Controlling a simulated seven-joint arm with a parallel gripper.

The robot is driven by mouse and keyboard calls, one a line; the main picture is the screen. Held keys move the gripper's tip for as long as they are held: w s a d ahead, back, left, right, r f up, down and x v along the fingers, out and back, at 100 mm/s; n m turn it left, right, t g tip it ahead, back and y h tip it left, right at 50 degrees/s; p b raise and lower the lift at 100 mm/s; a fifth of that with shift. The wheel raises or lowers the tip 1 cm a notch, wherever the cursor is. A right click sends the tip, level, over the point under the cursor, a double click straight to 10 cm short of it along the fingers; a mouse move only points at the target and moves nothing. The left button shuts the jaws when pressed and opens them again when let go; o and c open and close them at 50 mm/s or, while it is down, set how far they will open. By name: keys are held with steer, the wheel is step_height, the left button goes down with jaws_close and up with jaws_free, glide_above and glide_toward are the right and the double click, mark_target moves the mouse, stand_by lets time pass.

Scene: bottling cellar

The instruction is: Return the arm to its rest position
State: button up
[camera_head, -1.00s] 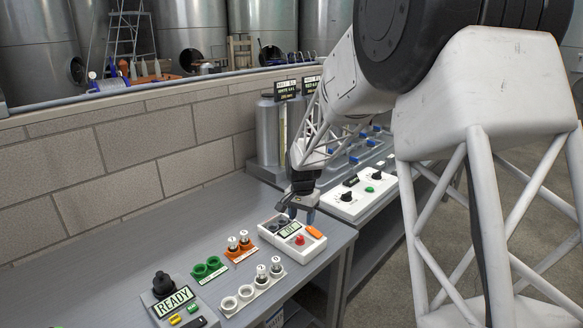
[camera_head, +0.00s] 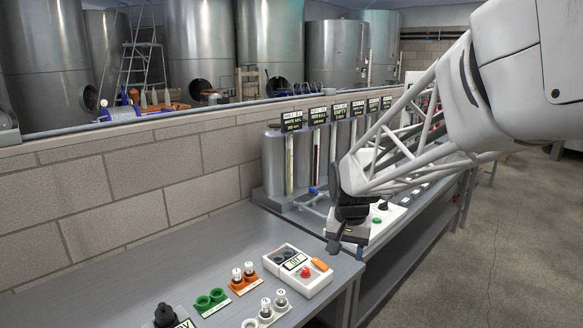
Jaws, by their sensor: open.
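My gripper (camera_head: 346,246) is in the head view at the right end of the near grey bench, above its far right corner. It is open, and I see nothing between its fingers. Its fingertips are small and partly dark against the bench edge. It is apart from the white box (camera_head: 298,272) with a red button and a small display, which sits to its left. My white lattice arm reaches in from the upper right and hides part of the back bench.
The near bench (camera_head: 150,262) carries an orange holder (camera_head: 243,284) with small capped pieces, a green holder (camera_head: 211,301) and a white holder (camera_head: 266,315). Behind are a control panel (camera_head: 382,216) and labelled cylinders (camera_head: 273,160) along the wall. The floor (camera_head: 490,240) at right is clear.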

steer(key=s+d+r+n, duration=0.1)
steer(key=s+d, duration=0.1)
steer(key=s, duration=1.1)
steer(key=s+d+r+n+t, duration=0.1)
steer(key=s+d+n, duration=0.1)
steer(key=s, duration=1.2)
steer(key=shift+s+d, duration=0.2)
steer(key=shift+d, duration=0.65)
